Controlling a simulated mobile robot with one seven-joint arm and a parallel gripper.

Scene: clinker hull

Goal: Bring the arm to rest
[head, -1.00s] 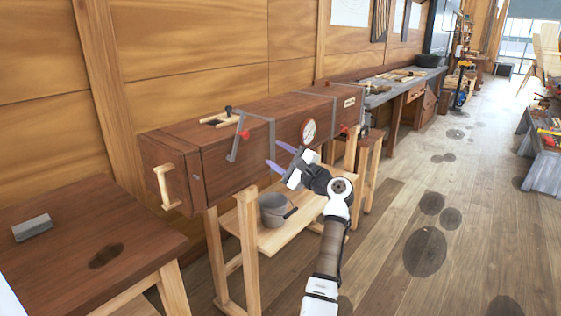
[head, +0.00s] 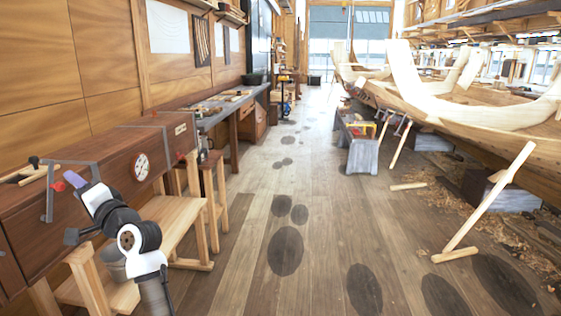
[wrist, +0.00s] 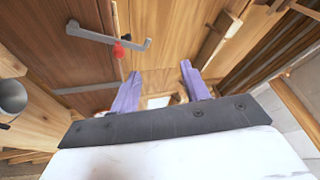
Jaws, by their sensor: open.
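My gripper (head: 76,180) is at the left of the head view, raised in front of the long brown wooden box and pointing up and to the left. In the wrist view its two purple fingers (wrist: 160,84) stand apart with nothing held between them. My arm bends down from there to the bottom edge of the head view. The brown box (head: 110,170) has a round dial (head: 141,167) and grey metal straps. One strap arm with a red knob (wrist: 118,49) shows in the wrist view. I cannot tell the exact gap between the fingers and the box.
A trestle shelf (head: 165,228) stands below the box, with a grey bucket (head: 112,262) partly behind my arm. A workbench (head: 225,112) runs along the left wall. The plank floor (head: 250,220) is clear in the middle. A boat hull (head: 500,120) with a slanted prop (head: 488,205) fills the right.

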